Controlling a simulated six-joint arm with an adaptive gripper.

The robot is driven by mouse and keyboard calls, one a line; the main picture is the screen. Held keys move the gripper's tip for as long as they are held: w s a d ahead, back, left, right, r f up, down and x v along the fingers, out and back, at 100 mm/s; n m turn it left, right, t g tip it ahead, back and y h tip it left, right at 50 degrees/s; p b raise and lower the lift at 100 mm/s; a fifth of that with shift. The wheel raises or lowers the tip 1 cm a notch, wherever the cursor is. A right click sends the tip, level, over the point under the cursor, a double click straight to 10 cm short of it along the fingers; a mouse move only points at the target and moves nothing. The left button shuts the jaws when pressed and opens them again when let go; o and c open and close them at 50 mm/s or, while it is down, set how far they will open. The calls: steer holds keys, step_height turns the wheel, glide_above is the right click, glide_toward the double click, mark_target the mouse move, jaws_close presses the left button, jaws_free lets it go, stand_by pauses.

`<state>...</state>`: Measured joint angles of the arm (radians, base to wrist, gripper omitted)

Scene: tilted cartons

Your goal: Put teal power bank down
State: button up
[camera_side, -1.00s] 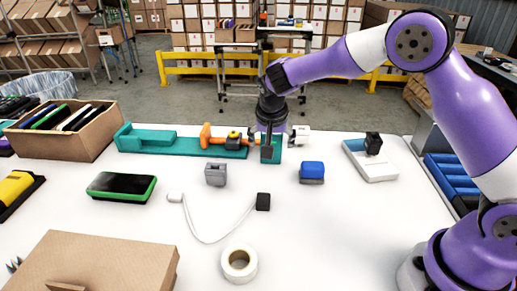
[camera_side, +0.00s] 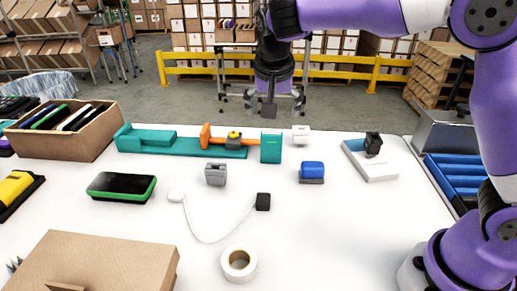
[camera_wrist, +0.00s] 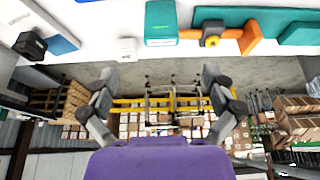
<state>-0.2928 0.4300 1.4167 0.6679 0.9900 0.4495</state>
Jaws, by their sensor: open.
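The teal power bank (camera_side: 271,148) stands upright on the white table, at the right end of the teal tray (camera_side: 185,145) and beside the tip of the orange caliper-like tool (camera_side: 214,138). In the wrist view the power bank (camera_wrist: 160,22) shows at the top, beyond the fingers. My gripper (camera_side: 270,108) is raised above and behind the power bank, apart from it. In the wrist view its two fingers (camera_wrist: 162,95) are spread wide with nothing between them.
A white adapter (camera_side: 300,134) stands just right of the power bank. A grey clip-like block (camera_side: 215,174) and a blue block (camera_side: 312,172) are in front. A carton of phones (camera_side: 65,130) is at left.

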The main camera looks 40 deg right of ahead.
steer(key=s+d+r+n+t+y, duration=0.1)
steer(key=s+d+r+n+y, duration=0.25)
steer(key=s, duration=0.65)
steer(key=s+a+f+n+t, duration=0.1)
steer(key=s+n, duration=0.4)
steer(key=s, duration=0.5)
steer(key=shift+a+f, duration=0.3)
steer(key=shift+f, duration=0.2)
